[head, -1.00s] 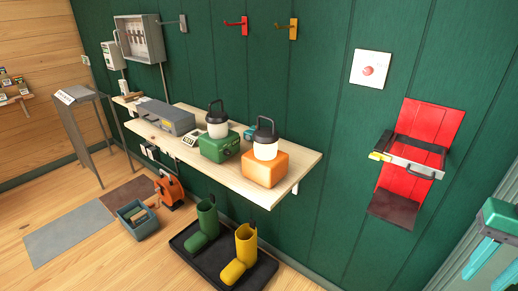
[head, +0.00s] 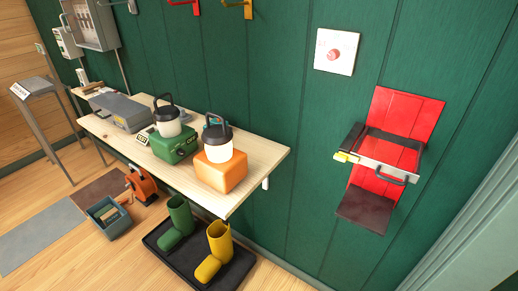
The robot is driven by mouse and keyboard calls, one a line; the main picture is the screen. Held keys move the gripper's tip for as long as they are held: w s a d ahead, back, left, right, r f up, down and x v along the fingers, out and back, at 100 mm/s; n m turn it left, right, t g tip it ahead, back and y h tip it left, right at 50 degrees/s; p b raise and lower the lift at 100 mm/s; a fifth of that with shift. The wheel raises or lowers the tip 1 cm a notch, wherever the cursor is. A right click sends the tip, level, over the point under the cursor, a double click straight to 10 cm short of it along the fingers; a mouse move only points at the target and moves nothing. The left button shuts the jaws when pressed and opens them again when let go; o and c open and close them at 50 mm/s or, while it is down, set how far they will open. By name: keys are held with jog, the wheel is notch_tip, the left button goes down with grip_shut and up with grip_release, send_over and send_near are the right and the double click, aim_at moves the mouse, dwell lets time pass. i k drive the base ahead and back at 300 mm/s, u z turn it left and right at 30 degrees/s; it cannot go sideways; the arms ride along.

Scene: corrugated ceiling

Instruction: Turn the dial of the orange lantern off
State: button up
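The orange lantern (head: 220,171) stands upright near the right end of the wooden wall shelf (head: 245,196). It has an orange box base, a white globe and a black cap with a handle. Its dial cannot be made out from here. A green lantern (head: 174,144) of the same shape stands just left of it on the shelf. My gripper is not in view.
A grey case (head: 122,110) lies farther left on the shelf. Green and yellow boots (head: 219,243) stand in a black tray (head: 164,243) below. A red fold-down holder (head: 385,160) and a red button plate (head: 336,51) are on the green wall. Floor at left is partly clear.

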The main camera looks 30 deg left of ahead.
aim_at(221, 166)
jog(key=z, duration=2.2)
jog(key=k, duration=2.75)
jog(key=u, duration=2.2)
